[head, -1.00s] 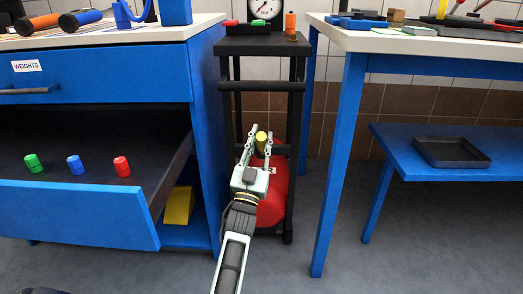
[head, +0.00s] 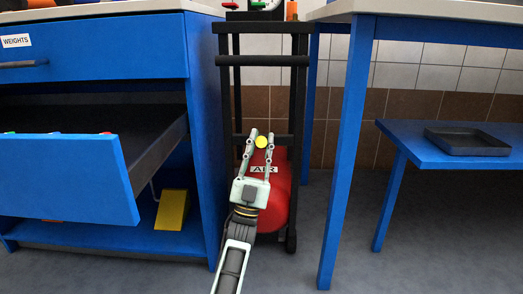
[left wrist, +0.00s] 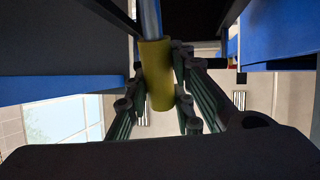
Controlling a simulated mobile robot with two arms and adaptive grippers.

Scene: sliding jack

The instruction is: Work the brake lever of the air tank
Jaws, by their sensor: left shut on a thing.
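The red air tank (head: 279,193), marked AIR, sits in the black cart between the blue cabinet and the blue table. The brake lever's yellow grip (head: 261,142) shows at the tank's upper front. My left gripper (head: 260,136) has a finger on either side of the grip and is shut on it. In the left wrist view the yellow grip (left wrist: 157,76) sits between the fingers on a grey metal rod (left wrist: 150,18). My right gripper is not in view.
The black cart's frame (head: 302,120) rises close around the tank. An open drawer (head: 66,178) juts out of the blue cabinet (head: 205,130) at left, above a yellow wedge (head: 172,209). A blue table leg (head: 347,160) stands at right. A black tray (head: 466,142) lies on a low shelf.

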